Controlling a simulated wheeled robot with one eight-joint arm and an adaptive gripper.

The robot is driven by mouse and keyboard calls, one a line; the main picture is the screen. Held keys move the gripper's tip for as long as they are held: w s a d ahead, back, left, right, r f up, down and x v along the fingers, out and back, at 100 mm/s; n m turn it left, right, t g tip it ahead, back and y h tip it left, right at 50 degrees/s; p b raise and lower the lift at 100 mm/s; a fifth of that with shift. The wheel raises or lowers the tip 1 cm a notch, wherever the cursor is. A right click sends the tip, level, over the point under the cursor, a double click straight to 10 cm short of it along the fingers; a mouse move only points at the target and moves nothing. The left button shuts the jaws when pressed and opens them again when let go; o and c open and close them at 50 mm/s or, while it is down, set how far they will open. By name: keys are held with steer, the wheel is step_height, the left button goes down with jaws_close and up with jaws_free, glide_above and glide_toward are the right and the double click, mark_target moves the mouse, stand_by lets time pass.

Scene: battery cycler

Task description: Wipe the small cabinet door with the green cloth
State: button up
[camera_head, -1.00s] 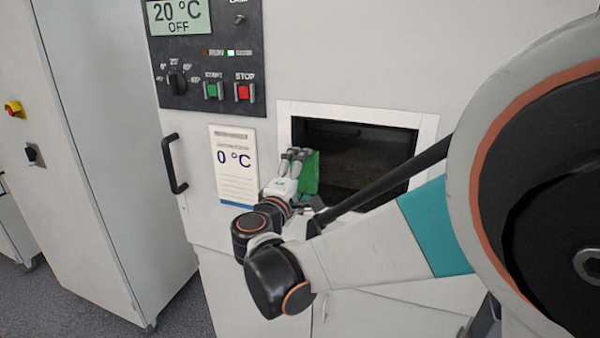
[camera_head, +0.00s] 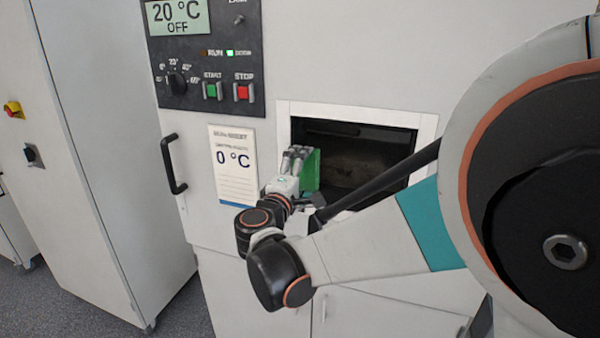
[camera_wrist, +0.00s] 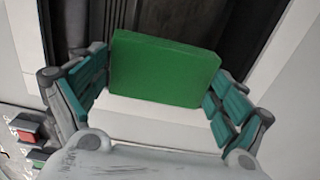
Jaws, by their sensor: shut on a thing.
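The green cloth (camera_head: 310,170) is a green block-like pad held at the end of my gripper (camera_head: 295,158). In the wrist view the green cloth (camera_wrist: 164,70) sits above a white part, between the two teal-lined fingers of my gripper (camera_wrist: 160,98). My gripper is shut on it. The cloth is in front of the left part of the dark window (camera_head: 370,160) of the cabinet. I cannot tell whether it touches the glass. A door with a black handle (camera_head: 173,164) is on the cabinet front. Which part is the small cabinet door is not clear.
A control panel (camera_head: 205,50) with a dial and START and STOP buttons is above left of the window. A 0 °C card (camera_head: 234,180) hangs just left of my gripper. A tall grey cabinet (camera_head: 100,130) stands at the left.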

mark_target(391, 179)
steer(key=shift+w+d, duration=0.1)
steer(key=shift+w, duration=0.15)
steer(key=shift+s+d, duration=1.2)
steer(key=shift+d, duration=2.05)
steer(key=shift+s+d, duration=1.25)
steer(key=shift+d, duration=2)
steer(key=shift+s+d, duration=1.2)
steer(key=shift+d, duration=2.05)
steer(key=shift+w+a+b, duration=0.6)
steer(key=shift+w+a, duration=0.6)
steer(key=shift+a, duration=2)
steer(key=shift+w+a+b, duration=0.55)
steer(key=shift+w+a, duration=0.7)
steer(key=shift+a, duration=2)
steer(key=shift+w+a+b, duration=0.6)
steer(key=shift+w+a, duration=0.6)
steer(key=shift+a, duration=2.1)
steer(key=shift+r, duration=0.35)
steer(key=shift+r+p, duration=0.85)
steer(key=shift+r, duration=0.1)
